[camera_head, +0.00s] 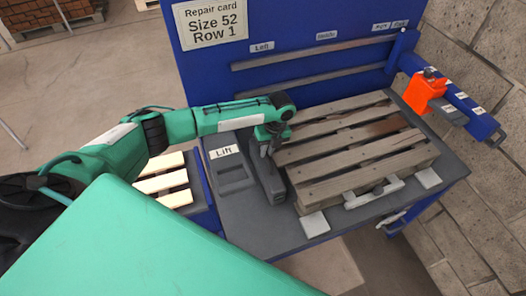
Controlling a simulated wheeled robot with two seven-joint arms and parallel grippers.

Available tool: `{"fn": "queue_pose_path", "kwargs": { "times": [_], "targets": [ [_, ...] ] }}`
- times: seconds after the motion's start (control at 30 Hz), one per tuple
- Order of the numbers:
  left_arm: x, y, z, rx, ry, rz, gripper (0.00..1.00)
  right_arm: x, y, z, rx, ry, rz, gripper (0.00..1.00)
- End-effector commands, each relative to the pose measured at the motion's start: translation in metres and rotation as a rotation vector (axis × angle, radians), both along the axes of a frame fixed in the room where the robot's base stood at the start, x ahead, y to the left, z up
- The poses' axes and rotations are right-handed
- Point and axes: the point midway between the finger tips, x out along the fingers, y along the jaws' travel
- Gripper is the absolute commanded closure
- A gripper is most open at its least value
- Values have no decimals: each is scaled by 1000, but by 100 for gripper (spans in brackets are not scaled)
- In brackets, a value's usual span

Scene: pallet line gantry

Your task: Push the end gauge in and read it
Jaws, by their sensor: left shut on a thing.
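The end gauge (271,185) looks like a dark grey upright block on the bench, close against the left end of the wooden pallet (345,160). A gap between the block and the boards cannot be made out. My left gripper (268,147) is shut on the top of the end gauge, and its fingers are partly hidden by the wrist. No reading is legible on the gauge from here. My right gripper is not in view.
A grey box labelled "Lift" (231,175) stands left of the gauge. An orange block (424,93) sits on the blue right-hand rail. Pale boards (165,184) lie at left.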

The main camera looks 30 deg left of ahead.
Motion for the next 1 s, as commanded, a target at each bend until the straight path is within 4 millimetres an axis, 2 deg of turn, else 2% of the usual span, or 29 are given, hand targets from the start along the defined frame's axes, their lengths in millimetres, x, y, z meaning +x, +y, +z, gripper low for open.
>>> {"fn": "queue_pose_path", "kwargs": {
  "times": [0.2,0.23,0.33,0.6,0.73,0.87,1.0],
  "targets": [
    [3,-4,2,-9,-12,-1,100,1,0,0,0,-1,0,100],
    [3,-4,2,-9,-12,-1,82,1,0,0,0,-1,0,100],
    [3,-3,2,-8,-12,-1,64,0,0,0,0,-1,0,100],
    [3,-3,1,-6,-10,0,64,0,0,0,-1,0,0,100],
    [5,-3,8,-6,-12,0,64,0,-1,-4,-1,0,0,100],
    [8,-7,28,-6,-13,-3,64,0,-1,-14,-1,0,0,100],
    [14,-12,59,-7,-15,-3,64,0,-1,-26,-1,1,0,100]
  ]
}}
